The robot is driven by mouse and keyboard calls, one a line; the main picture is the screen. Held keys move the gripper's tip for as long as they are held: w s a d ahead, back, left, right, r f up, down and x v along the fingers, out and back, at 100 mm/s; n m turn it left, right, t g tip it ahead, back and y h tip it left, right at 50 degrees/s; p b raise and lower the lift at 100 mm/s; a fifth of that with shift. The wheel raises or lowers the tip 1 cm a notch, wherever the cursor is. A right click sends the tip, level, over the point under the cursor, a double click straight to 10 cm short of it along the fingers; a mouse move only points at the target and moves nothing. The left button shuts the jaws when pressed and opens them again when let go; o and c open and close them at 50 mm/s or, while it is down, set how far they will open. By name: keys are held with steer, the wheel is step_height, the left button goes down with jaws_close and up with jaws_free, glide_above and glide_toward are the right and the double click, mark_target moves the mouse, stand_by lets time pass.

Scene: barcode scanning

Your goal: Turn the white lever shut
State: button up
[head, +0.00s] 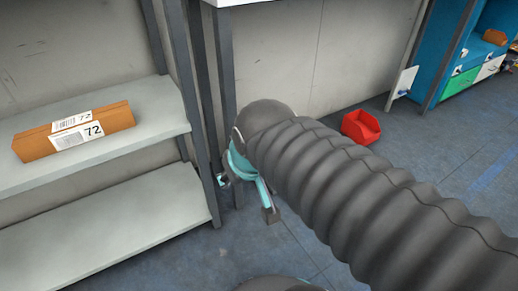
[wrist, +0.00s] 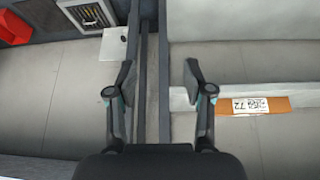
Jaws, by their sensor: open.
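No white lever can be made out in either view. A small white panel (head: 403,82) is fixed low beside a grey post at the upper right of the head view, with a small dark detail at its edge. A white panel also shows in the wrist view (wrist: 112,46), left of the dark post and beyond my left finger. My gripper (head: 246,198) hangs in front of the grey shelf posts, its teal parts partly hidden by my arm. In the wrist view my gripper (wrist: 158,76) has its two fingers wide apart, with nothing between them.
A grey shelf unit (head: 90,222) stands at left, holding an orange box (head: 72,133) labelled 72. The box also shows in the wrist view (wrist: 257,106). A red bin (head: 361,127) sits on the floor near the wall. A blue cabinet (head: 468,60) stands at upper right.

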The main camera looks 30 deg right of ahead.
steer(key=w+d+f+t+h+b, duration=0.1)
steer(key=w+d+f, duration=0.4)
steer(key=w, duration=0.4)
steer(key=w+d+f+m+t, duration=0.1)
steer(key=w+d+f, duration=0.45)
steer(key=w, duration=0.35)
steer(key=w+d+f+t+h+b, duration=0.1)
steer(key=w+d+f, duration=0.35)
steer(key=w, duration=0.45)
steer(key=w+d+f+m+t+y+b, duration=0.1)
steer(key=w+d+f+t, duration=0.15)
steer(key=f, duration=0.75)
steer(key=w+d+f+t+y, duration=0.1)
steer(key=d+f+t, duration=0.25)
steer(key=f, duration=0.55)
steer(key=w+d+f+m+t+y+b, duration=0.1)
steer(key=w+d+f+t, duration=0.15)
steer(key=f, duration=0.75)
steer(key=shift+t, duration=0.25)
steer(key=w, duration=0.4)
steer(key=w+a, duration=0.1)
steer(key=w, duration=0.8)
steer(key=shift+w+a+r, duration=0.2)
steer(key=shift+w+r, duration=0.05)
jaws_close()
